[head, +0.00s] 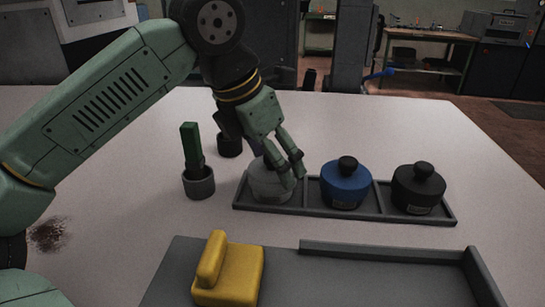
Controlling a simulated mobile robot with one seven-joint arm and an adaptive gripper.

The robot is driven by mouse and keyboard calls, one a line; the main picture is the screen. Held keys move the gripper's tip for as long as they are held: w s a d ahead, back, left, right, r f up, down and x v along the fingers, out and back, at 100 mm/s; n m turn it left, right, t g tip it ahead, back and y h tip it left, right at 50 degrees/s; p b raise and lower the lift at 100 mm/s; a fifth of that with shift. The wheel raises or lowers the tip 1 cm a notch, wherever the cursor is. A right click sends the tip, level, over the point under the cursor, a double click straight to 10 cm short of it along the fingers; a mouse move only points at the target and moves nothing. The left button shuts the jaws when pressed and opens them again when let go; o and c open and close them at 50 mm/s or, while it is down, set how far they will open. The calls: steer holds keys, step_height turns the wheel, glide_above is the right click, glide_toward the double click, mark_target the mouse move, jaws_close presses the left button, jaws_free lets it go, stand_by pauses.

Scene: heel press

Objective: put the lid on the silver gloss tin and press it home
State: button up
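The silver-grey tin (266,187) stands in the left compartment of a dark tray (345,215) on the table. No separate loose silver lid can be made out.
A blue tin (345,187) and a black tin (417,190), both with black knobs, fill the tray's other compartments. A green-handled tool (191,145) stands in a grey cup (199,186). A dark cup (229,146) is behind. A yellow handled block (236,275) lies in front on a grey surface (350,280).

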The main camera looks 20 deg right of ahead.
steer(key=o, duration=0.9)
steer(key=shift+o, duration=1)
steer(key=shift+r+p, duration=2.7)
steer(key=shift+r, duration=0.8)
